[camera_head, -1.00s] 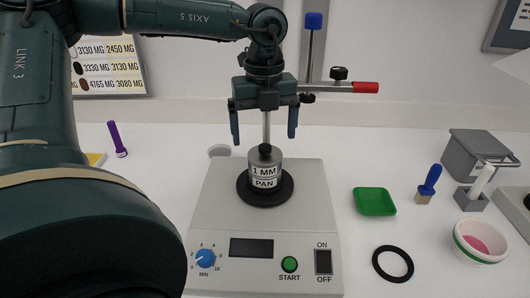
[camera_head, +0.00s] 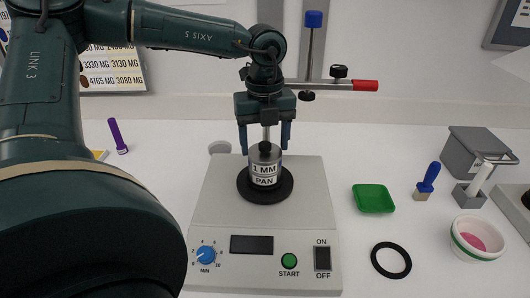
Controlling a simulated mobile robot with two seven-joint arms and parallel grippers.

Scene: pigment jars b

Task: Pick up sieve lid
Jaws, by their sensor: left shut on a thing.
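The sieve lid (camera_head: 265,156) is a grey disc with a black knob, on top of a short sieve stack marked "1 MM" (camera_head: 264,169) and "PAN" (camera_head: 264,181). The stack stands upright on the black round plate (camera_head: 284,192) of a grey shaker (camera_head: 215,215). My left gripper (camera_head: 264,149) points straight down over the stack, one finger on each side of the lid, and is shut on it. The lid still sits on the stack, with no gap visible. The exact finger contact is too small to make out. My right gripper is not in view.
A post with a red-ended bar (camera_head: 365,86) stands behind the shaker, close to my left gripper. To the right lie a green tray (camera_head: 374,199), a black ring (camera_head: 391,260), a brush (camera_head: 428,180) and a white bowl (camera_head: 478,238). A purple tube (camera_head: 118,137) stands at the left.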

